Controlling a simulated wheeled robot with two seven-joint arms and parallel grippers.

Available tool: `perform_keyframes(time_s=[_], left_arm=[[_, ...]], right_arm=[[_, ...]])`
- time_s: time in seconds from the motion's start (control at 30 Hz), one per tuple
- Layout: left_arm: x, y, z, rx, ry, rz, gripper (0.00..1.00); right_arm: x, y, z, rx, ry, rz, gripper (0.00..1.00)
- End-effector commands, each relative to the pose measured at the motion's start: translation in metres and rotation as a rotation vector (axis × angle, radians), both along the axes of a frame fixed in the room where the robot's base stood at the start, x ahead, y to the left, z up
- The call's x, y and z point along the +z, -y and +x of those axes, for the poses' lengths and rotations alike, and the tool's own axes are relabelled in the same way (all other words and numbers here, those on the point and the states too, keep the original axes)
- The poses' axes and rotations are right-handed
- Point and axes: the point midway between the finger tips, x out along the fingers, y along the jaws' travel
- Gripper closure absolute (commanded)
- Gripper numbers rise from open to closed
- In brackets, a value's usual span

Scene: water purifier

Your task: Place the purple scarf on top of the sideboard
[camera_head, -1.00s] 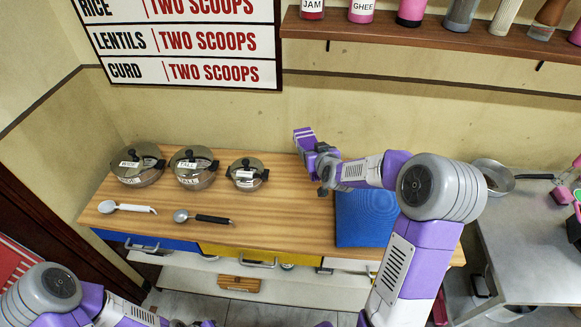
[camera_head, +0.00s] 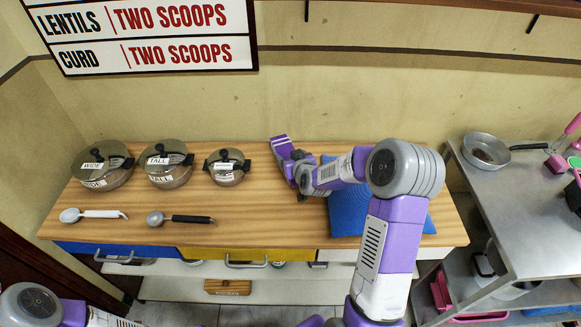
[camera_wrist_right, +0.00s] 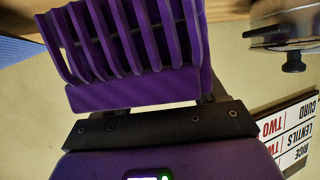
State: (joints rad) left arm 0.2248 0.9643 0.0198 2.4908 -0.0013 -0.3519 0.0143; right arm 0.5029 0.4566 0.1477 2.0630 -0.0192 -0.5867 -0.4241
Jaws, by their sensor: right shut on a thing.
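The purple scarf (camera_head: 281,147) looks like a stiff, ribbed folded piece. It fills the upper middle of the right wrist view (camera_wrist_right: 125,50). My right gripper (camera_head: 292,165) is shut on it and holds it at the back part of the wooden-topped sideboard (camera_head: 255,210), just right of the small pot. I cannot tell whether the scarf touches the top. In the wrist view its fingers are mostly hidden behind the scarf. My left arm shows only at the lower left; its gripper is out of view.
Several lidded pots (camera_head: 168,165) stand at the left back, with a white spoon (camera_head: 95,214) and a black-handled spoon (camera_head: 180,218) in front. A blue mat (camera_head: 350,212) lies under my right arm. A metal table with a pan (camera_head: 486,150) is at right. The middle front is clear.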

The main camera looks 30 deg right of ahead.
Motion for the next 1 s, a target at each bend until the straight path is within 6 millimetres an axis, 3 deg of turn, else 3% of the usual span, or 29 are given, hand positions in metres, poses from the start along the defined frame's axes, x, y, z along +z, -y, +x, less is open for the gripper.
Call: perform_keyframes(time_s=[0.23, 0.6, 0.63, 0.7, 0.8, 1.0], left_arm=[[-0.01, 0.0, 0.0, 0.0, 0.0, 0.0, 0.56], [-0.013, 0.0, 0.0, 0.0, 0.0, 0.0, 0.56], [-0.013, 0.0, 0.0, 0.0, 0.0, 0.0, 0.56], [-0.012, 0.0, 0.0, 0.0, 0.0, 0.0, 0.56], [-0.012, 0.0, 0.0, 0.0, 0.0, 0.0, 0.56], [-0.012, 0.0, 0.0, 0.0, 0.0, 0.0, 0.56]], right_arm=[[-0.034, 0.0, 0.0, 0.0, -0.001, 0.001, 0.63], [-0.038, 0.0, 0.0, 0.0, 0.001, 0.0, 0.63], [-0.038, 0.0, 0.0, 0.0, 0.0, 0.0, 0.29], [-0.037, 0.0, 0.0, 0.0, 0.0, 0.0, 0.18], [-0.037, 0.0, 0.0, 0.0, 0.0, 0.0, 0.04], [-0.037, 0.0, 0.0, 0.0, 0.0, 0.0, 0.04]])
